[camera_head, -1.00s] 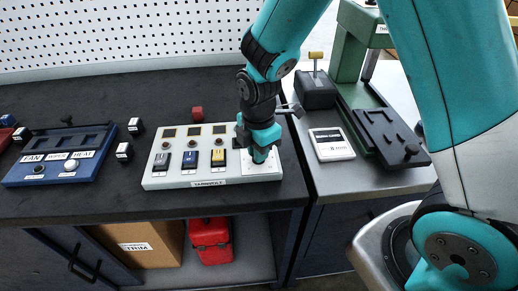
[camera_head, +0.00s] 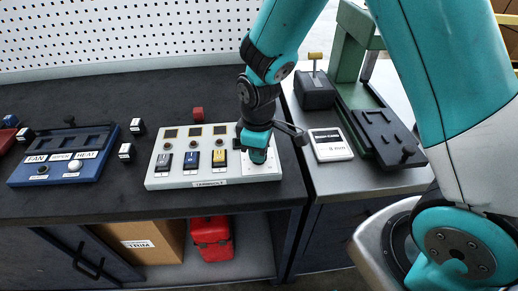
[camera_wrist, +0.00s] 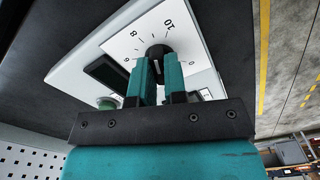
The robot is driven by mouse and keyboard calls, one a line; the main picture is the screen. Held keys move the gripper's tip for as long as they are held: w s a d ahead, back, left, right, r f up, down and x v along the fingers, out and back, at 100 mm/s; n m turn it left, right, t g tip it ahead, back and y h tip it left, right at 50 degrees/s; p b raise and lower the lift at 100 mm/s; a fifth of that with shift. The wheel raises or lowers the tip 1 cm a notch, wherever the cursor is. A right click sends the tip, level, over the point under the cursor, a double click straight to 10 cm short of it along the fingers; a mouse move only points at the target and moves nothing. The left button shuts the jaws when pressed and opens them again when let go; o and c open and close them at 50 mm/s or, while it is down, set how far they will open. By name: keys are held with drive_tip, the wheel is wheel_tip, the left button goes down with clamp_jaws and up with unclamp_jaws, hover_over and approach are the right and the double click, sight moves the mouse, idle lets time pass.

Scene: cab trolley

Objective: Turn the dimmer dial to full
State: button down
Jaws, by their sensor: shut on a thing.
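The dimmer dial (camera_wrist: 158,50) is a small black round knob on a white square plate (camera_wrist: 185,38) with printed numbers, seen in the wrist view. The 10 is at the plate's upper right and the 8 at its upper left. My gripper (camera_wrist: 157,78) has its teal fingers on either side of the knob and is shut on it. The knob's pointer is hard to make out. In the head view my gripper (camera_head: 259,156) comes down on the right end of the pale control panel (camera_head: 205,180) and hides the dial.
Left of the dial the panel carries grey, blue and yellow switches (camera_head: 191,160) below small dark windows. A blue panel (camera_head: 62,168) stands further left. A white labelled box (camera_head: 330,144) and a green press (camera_head: 352,50) stand right.

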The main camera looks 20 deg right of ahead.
drive_tip(key=shift+m, duration=2.3)
drive_tip(key=c, duration=1.2)
unclamp_jaws()
drive_tip(key=shift+s, duration=0.1)
drive_tip(key=shift+o, duration=0.2)
wheel_tip(320, 180, up, 18)
drive_tip(key=shift+f, duration=0.25)
drive_tip(key=s+a+r+y, duration=0.1)
drive_tip(key=s+a+y, duration=0.1)
drive_tip(key=s, duration=0.7)
drive_tip(key=s+a+r+n+y, duration=0.1)
drive_tip(key=s+a+r+y, duration=0.1)
drive_tip(key=s, duration=0.7)
drive_tip(key=shift+s+a, duration=0.15)
drive_tip(key=shift+s, duration=0.1)
